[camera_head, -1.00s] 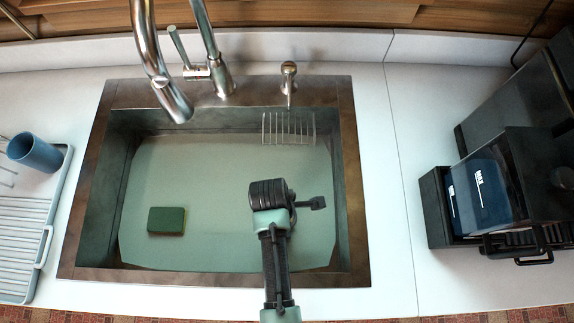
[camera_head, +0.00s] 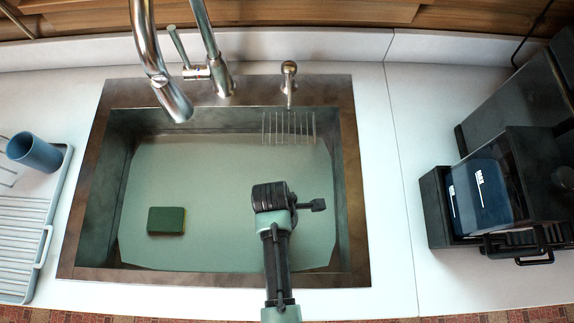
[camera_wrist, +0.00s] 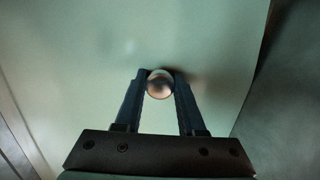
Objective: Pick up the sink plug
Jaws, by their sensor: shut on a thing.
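The sink plug (camera_wrist: 160,84) is a small round metallic piece between my fingertips in the wrist view. My gripper (camera_wrist: 160,88) is shut on it, one dark finger touching each side. Below it the pale green sink floor shows. In the head view my arm reaches over the right part of the sink (camera_head: 150,200), and my own wrist hides the fingers and the plug. I cannot tell how far the plug is from the sink floor.
A green sponge (camera_head: 166,220) lies at the sink's left. A wire rack (camera_head: 288,127) is at the back right wall. The faucet (camera_head: 172,95) arches over the back left. A drying rack (camera_head: 30,225) with a blue cup (camera_head: 35,153) stands left, a dark coffee machine (camera_head: 520,170) right.

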